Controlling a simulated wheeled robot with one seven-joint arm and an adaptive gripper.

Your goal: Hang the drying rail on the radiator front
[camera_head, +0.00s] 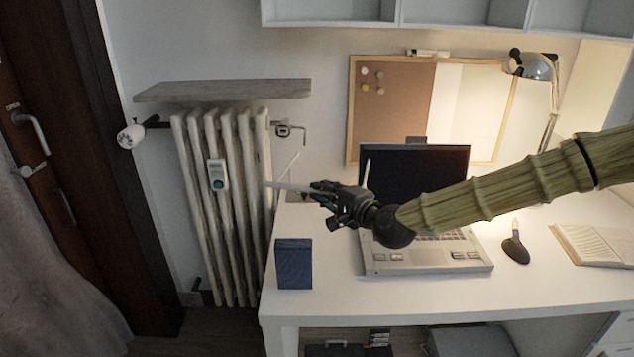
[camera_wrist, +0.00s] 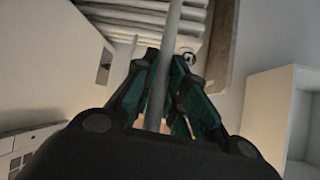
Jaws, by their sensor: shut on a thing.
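The radiator (camera_head: 238,205) is a white ribbed one standing against the wall at left, left of the desk. The drying rail (camera_head: 288,187) is a thin pale bar in my gripper (camera_head: 328,194). In the head view its left end points at the radiator's right side; whether it touches cannot be told. Thin pale uprights stand near it, perhaps its hooks. In the wrist view, the rail (camera_wrist: 172,42) runs from the top edge down between the fingers of my gripper (camera_wrist: 160,88), which is shut on it. The radiator's ribs (camera_wrist: 130,18) show beyond. The rail's rear part is hidden.
A wooden shelf (camera_head: 225,90) sits above the radiator. A dark blue box (camera_head: 294,264) and an open laptop (camera_head: 420,255) stand on the desk (camera_head: 340,297) below my arm.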

